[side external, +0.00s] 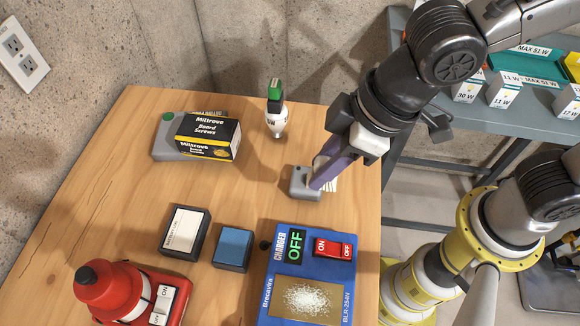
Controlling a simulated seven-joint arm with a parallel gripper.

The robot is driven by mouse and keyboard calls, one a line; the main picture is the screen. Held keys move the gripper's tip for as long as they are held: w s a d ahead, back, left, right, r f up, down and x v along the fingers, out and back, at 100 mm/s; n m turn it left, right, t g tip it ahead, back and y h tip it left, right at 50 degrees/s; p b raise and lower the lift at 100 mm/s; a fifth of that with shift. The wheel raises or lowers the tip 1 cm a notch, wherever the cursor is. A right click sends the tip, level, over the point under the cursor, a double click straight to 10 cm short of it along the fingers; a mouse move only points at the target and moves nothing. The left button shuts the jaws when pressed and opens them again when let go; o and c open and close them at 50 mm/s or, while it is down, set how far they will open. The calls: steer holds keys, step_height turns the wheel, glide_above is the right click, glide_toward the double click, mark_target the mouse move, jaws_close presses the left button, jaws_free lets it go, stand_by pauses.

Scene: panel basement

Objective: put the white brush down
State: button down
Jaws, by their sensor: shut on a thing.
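My gripper (320,184) points down at the right side of the wooden table, with its purple fingers shut on the white brush (333,184). A small grey block (303,187) is at the fingertips, just left of the brush. I cannot tell whether it belongs to the brush, or whether the brush touches the table.
The wooden table (130,190) is clear in its middle. Behind stand a white-and-green bulb-shaped item (276,115) and a Board Screws box (208,137). In front are a blue charger (280,260), two small boxes (185,232) (233,247) and a red device (110,290).

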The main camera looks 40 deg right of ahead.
steer(key=shift+s+d+r, duration=0.25)
steer(key=shift+s+d, duration=0.1)
steer(key=shift+d, duration=0.1)
steer(key=d+m+h, duration=0.1)
steer(key=d+m, duration=0.3)
steer(key=d, duration=1.6)
steer(key=shift+t, duration=0.4)
steer(key=w+a+f, duration=0.1)
steer(key=w+f, duration=0.2)
steer(key=w, duration=0.1)
steer(key=w+a+f, duration=0.1)
steer(key=w+f, duration=0.1)
steer(key=w, duration=0.1)
steer(key=w+a+f, duration=0.2)
steer(key=w+f, duration=0.1)
steer(key=w, duration=0.1)
steer(key=shift+w+f, duration=0.45)
steer(key=shift+f, duration=0.05)
steer(key=shift+w+a+f+m, duration=0.1)
steer(key=shift+w+f+m, duration=0.05)
steer(key=shift+f, duration=0.8)
steer(key=shift+w+a+f+m, duration=0.1)
steer(key=shift+f+m, duration=0.05)
steer(key=shift+f, duration=0.75)
steer(key=shift+f, duration=0.1)
